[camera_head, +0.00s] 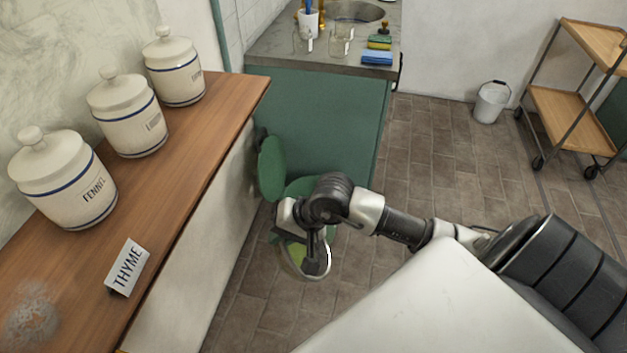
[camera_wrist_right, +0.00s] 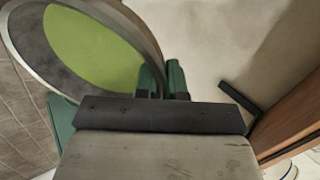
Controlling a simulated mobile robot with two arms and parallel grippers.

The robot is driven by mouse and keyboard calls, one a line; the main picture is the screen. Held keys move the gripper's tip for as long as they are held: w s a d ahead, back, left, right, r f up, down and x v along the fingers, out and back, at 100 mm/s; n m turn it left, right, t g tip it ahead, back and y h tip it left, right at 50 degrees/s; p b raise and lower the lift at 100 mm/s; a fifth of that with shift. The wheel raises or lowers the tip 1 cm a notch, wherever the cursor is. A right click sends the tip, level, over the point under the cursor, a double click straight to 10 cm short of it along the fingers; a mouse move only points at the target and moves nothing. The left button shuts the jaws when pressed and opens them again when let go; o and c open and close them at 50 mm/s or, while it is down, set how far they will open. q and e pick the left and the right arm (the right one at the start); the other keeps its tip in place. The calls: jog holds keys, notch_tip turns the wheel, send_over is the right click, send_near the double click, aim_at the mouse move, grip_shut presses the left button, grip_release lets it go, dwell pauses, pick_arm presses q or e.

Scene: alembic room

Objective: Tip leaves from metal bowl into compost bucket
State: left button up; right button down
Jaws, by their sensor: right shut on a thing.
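The metal bowl (camera_head: 319,272) is held in my right gripper (camera_head: 310,238), which is shut on its rim, above the floor beside the wooden shelf. In the right wrist view the bowl (camera_wrist_right: 30,50) looks tilted, with a flat light green patch inside (camera_wrist_right: 95,50), apparently the leaves; single leaves cannot be made out. The green compost bucket (camera_head: 298,187) stands on the floor below and behind the gripper, its round lid (camera_head: 271,168) raised. The arm and bowl hide most of the bucket. My left gripper is not in view.
A wooden shelf (camera_head: 190,155) with lidded jars (camera_head: 122,115) and a THYME card (camera_head: 126,267) runs along the left. A green cabinet (camera_head: 330,115) stands behind the bucket. A white bucket (camera_head: 491,103) and a wheeled cart (camera_head: 572,120) are far right. The tiled floor between is clear.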

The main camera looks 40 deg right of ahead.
notch_tip(320, 180, up, 2)
jog(key=g+h+p, duration=0.1)
jog(key=h+p, duration=0.1)
jog(key=g+h+p, duration=0.1)
jog(key=h+p, duration=0.1)
jog(key=g+h+p, duration=0.1)
jog(key=h, duration=0.1)
jog(key=shift+w+r+p, duration=0.15)
jog(key=shift+r+p, duration=0.1)
jog(key=shift+p, duration=0.15)
jog(key=shift+g+h+p, duration=0.3)
jog(key=shift+g+h, duration=0.2)
jog(key=shift+h, duration=0.2)
jog(key=shift+f+g+h, duration=0.1)
jog(key=shift+g+h, duration=0.4)
